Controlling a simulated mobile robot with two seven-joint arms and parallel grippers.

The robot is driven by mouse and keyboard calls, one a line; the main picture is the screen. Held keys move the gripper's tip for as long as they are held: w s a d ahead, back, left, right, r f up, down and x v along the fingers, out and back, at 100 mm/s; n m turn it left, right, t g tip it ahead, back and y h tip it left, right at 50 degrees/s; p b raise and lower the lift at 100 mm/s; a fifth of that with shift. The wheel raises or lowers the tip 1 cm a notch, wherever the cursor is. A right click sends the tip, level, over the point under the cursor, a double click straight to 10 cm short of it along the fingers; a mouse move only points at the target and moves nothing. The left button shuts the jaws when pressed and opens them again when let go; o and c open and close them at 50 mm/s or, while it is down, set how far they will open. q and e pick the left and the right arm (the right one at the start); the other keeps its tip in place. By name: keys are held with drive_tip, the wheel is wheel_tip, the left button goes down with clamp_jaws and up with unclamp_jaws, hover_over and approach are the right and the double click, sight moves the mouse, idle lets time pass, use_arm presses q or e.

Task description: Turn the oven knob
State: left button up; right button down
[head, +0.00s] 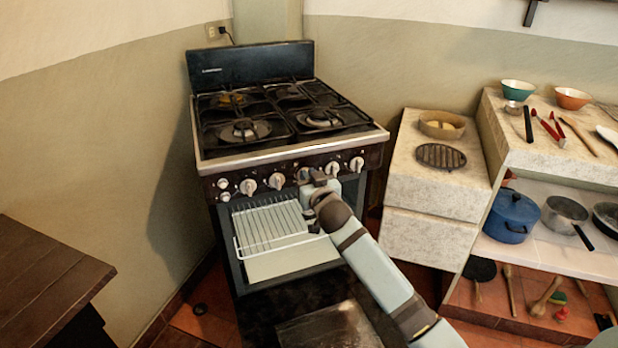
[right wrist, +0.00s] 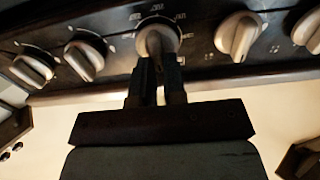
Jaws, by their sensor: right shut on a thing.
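The oven (head: 290,140) stands against the back wall, with a row of white knobs along its front panel. In the head view my right gripper (head: 308,178) is at the panel, in front of the middle knob and largely covering it. In the right wrist view my right gripper (right wrist: 156,72) is shut on the oven knob (right wrist: 156,36), which sits at the centre with printed marks around it. White knobs (right wrist: 238,36) show on both sides, apart from the fingers. My left gripper is not in view.
The oven's lower front is open and shows a wire rack (head: 268,226). A stone counter (head: 440,190) with a bowl and a round grate stands at right, beside shelves with a blue pot (head: 510,214). A wooden table (head: 45,270) is at left.

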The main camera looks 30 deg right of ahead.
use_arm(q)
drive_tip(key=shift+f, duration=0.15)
use_arm(e)
drive_tip(key=shift+r, duration=0.1)
use_arm(q)
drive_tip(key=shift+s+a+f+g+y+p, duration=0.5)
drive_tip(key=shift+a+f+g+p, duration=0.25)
drive_tip(key=shift+p, duration=0.95)
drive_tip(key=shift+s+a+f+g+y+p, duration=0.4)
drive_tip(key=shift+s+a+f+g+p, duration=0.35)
drive_tip(key=shift+p, duration=0.95)
use_arm(e)
drive_tip(key=shift+w+a+f+n, duration=0.1)
drive_tip(key=shift+a+f+n, duration=0.1)
drive_tip(key=shift+n, duration=1.75)
drive_tip(key=shift+s+a+f+n, duration=0.1)
drive_tip(key=shift+a+n, duration=0.1)
drive_tip(key=shift+n, duration=1.8)
drive_tip(key=shift+w+a+f+n, duration=0.1)
drive_tip(key=shift+a+n, duration=0.1)
drive_tip(key=shift+n, duration=1.75)
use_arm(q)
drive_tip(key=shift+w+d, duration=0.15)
use_arm(e)
drive_tip(key=c, duration=1.2)
unclamp_jaws()
